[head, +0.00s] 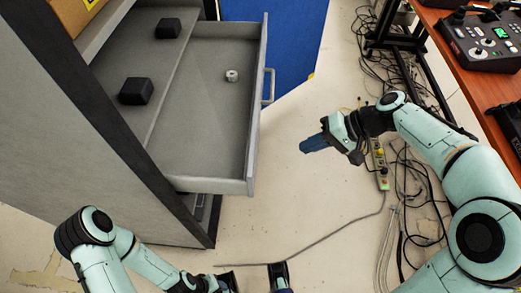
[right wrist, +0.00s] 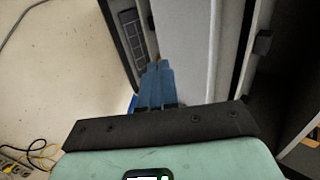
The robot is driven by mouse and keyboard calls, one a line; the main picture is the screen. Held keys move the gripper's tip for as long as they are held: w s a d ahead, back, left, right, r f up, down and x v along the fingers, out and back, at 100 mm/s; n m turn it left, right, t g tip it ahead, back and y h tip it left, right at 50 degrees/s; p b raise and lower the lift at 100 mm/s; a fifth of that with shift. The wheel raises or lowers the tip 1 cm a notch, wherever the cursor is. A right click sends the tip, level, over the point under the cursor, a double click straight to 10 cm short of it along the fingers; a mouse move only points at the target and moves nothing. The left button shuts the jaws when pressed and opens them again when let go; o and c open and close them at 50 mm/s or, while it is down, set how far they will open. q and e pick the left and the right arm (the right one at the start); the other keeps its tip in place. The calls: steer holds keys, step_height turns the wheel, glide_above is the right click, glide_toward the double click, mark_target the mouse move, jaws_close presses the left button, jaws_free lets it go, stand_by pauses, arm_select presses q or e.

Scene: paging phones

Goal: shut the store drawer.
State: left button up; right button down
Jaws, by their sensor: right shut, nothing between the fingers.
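The grey store drawer (head: 208,185) is pulled out of the dark-edged cabinet (head: 190,222) in the head view. Its bar handle (head: 269,87) is on the right-hand face. A small white round item (head: 231,75) lies inside. My right gripper (head: 303,147) is shut and empty, to the right of the drawer and nearer the camera than the handle, with a gap in the picture. In the right wrist view its blue fingers (right wrist: 160,66) are together beside a pale panel (right wrist: 192,50), which looks like the drawer front. My left gripper (head: 255,277) is cut off at the bottom edge.
Two black blocks (head: 135,91) (head: 168,28) sit on the grey surface left of the drawer's inside. A blue panel (head: 290,45) stands behind. Cables (head: 405,205) and a power strip (head: 379,160) lie on the floor at right. An orange table (head: 465,75) carries a control box (head: 482,40).

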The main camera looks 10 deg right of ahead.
steer(key=a+r+x, duration=0.1)
steer(key=r+x, duration=0.1)
steer(key=x, duration=1)
steer(key=shift+w+a+b, duration=0.2)
steer(key=shift+a+b, duration=0.2)
steer(key=shift+a, duration=0.1)
steer(key=shift+f, duration=0.15)
steer(key=w+a+p, duration=0.1)
steer(key=a, duration=0.4)
steer(key=w+a+p, duration=0.1)
steer(key=w+a, duration=0.1)
steer(key=a, duration=0.4)
steer(key=w+a+p, duration=0.1)
steer(key=a+p, duration=0.1)
steer(key=a, duration=0.4)
steer(key=shift+w, duration=0.3)
steer(key=p, duration=0.5)
glide_above(172, 164)
steer(key=shift+w, duration=0.1)
